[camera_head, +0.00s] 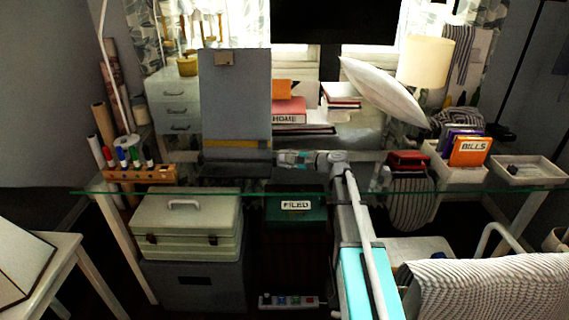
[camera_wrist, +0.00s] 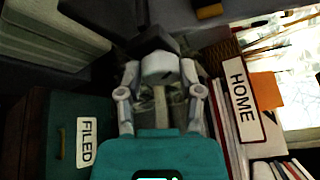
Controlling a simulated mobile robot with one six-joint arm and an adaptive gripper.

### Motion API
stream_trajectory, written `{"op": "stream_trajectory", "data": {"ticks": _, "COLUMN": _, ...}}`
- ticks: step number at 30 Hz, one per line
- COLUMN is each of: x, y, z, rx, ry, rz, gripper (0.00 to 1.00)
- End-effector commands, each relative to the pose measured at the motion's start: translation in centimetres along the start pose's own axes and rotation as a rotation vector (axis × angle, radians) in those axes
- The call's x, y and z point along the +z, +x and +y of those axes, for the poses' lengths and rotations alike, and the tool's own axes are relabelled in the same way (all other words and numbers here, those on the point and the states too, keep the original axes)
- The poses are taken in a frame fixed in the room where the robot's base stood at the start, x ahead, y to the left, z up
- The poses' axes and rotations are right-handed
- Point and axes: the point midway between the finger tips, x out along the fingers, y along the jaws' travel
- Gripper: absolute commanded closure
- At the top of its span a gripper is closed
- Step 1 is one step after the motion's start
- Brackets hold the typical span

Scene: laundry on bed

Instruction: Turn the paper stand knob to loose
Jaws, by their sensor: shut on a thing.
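The paper stand (camera_head: 235,100) is a tall grey upright board with a clip at its top and a yellowish strip low down, on the glass desk. In the wrist view its dark lower part (camera_wrist: 150,42) lies just beyond my fingertips. My gripper (camera_head: 278,158) reaches in from the right, low beside the stand. In the wrist view its two fingers (camera_wrist: 160,68) are closed around a pale grey rounded piece, which appears to be the knob (camera_wrist: 158,64). The knob's marks and turn position cannot be read. In the head view the knob is too small to tell.
A marker holder (camera_head: 140,173) stands left of the stand. Books, one marked HOME (camera_head: 290,112), are behind my gripper. A green FILED box (camera_head: 296,216) is below the glass.

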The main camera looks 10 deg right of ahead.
Motion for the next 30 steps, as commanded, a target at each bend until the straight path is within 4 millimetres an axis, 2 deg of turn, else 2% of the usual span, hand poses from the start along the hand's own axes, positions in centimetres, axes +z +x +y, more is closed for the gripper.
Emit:
{"op": "stream_trajectory", "data": {"ticks": 10, "x": -0.11, "y": -0.02, "z": 0.22, "rx": -0.072, "ry": -0.164, "rz": -0.012, "gripper": 1.0}}
{"op": "stream_trajectory", "data": {"ticks": 25, "x": -0.05, "y": -0.06, "z": 0.08, "rx": -0.084, "ry": -0.19, "rz": -0.015, "gripper": 1.0}}
{"op": "stream_trajectory", "data": {"ticks": 26, "x": -0.06, "y": -0.06, "z": 0.08, "rx": -0.084, "ry": -0.19, "rz": -0.015, "gripper": 0.51}}
{"op": "stream_trajectory", "data": {"ticks": 30, "x": -0.06, "y": -0.06, "z": 0.07, "rx": -0.084, "ry": -0.189, "rz": -0.015, "gripper": 0.25}}
